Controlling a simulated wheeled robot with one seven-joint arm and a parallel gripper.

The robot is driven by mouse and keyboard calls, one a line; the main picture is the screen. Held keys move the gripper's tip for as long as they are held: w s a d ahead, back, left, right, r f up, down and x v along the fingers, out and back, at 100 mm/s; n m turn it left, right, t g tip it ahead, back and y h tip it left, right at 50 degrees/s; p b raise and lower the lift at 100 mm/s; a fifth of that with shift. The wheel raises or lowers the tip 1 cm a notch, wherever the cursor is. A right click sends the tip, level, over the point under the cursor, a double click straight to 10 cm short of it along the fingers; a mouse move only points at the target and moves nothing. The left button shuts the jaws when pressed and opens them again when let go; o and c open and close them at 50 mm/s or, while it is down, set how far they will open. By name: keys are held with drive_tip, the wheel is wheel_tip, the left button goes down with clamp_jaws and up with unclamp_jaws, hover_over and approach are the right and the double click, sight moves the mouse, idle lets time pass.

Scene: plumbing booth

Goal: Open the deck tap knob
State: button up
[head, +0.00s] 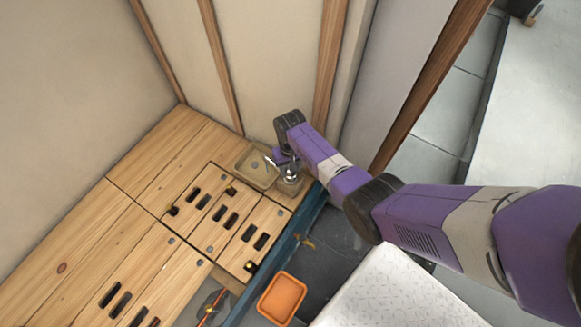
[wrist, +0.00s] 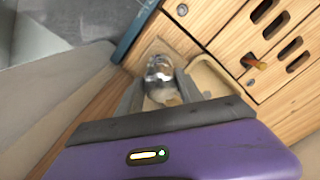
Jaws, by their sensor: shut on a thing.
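The deck tap knob (wrist: 160,68) is a shiny metal piece on a square pale base in the wrist view. In the head view the metal tap (head: 291,173) stands at the right end of the wooden deck, partly hidden by my arm. My gripper (wrist: 158,88) reaches it, with a grey finger on either side, shut on the knob. The contact itself is blurred, and how far the knob is turned cannot be told. The gripper also shows small in the head view (head: 284,162).
A shallow beige basin (head: 257,168) is beside the tap. The wooden deck (head: 120,240) has slotted panels and small dark fittings. Walls with wooden studs (head: 222,65) rise close behind. An orange tray (head: 282,297) lies below, past the deck's blue edge (head: 275,262).

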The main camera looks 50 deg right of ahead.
drive_tip(key=o, duration=1.4)
drive_tip(key=shift+r+p, duration=1.7)
drive_tip(key=shift+r, duration=2.2)
